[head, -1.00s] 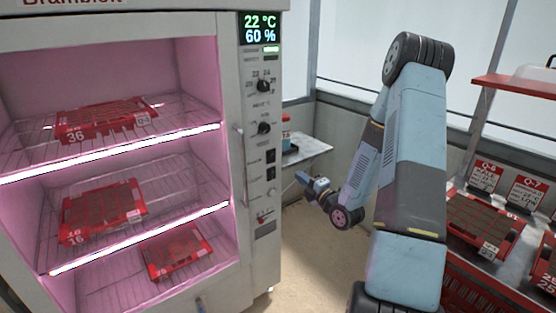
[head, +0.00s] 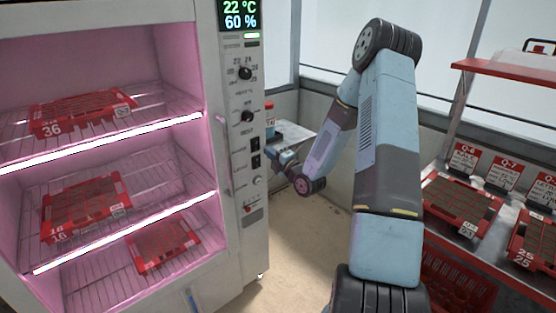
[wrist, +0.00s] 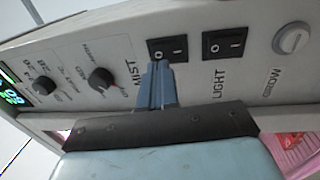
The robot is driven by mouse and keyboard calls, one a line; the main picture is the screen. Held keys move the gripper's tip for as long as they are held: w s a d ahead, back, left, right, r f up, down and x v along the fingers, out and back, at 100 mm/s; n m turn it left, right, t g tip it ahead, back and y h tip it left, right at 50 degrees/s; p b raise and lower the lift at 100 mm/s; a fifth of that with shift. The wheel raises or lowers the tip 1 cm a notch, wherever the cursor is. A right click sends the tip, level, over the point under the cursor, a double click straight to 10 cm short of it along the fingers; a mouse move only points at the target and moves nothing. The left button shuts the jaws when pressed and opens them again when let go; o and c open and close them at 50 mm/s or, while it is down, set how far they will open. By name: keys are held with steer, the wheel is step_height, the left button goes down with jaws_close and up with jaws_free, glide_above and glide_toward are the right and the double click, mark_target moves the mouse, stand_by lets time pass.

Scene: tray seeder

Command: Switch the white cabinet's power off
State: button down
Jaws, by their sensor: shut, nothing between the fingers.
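The white cabinet (head: 232,60) stands at the left, with a control strip on its right front edge. The strip has a lit display (head: 239,14), two black knobs, a black MIST rocker (wrist: 167,50), a black LIGHT rocker (wrist: 224,44) and a round pale button (wrist: 291,39). Lower down sits a small lever-like control with red (head: 250,208); its label is too small to read. My gripper (head: 272,155) is shut and empty close to the strip. In the wrist view its fingertips (wrist: 157,68) overlap the MIST rocker's lower edge; contact is unclear.
Red seed trays (head: 85,205) lie on the cabinet's pink-lit wire shelves. A small side table (head: 296,134) with a bottle stands behind my gripper. A bench with red trays (head: 460,205) and labels is at the right. Floor between is clear.

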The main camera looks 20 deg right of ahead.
mark_target(258, 142)
steer(key=shift+x, duration=2.3)
steer(key=shift+d, duration=0.1)
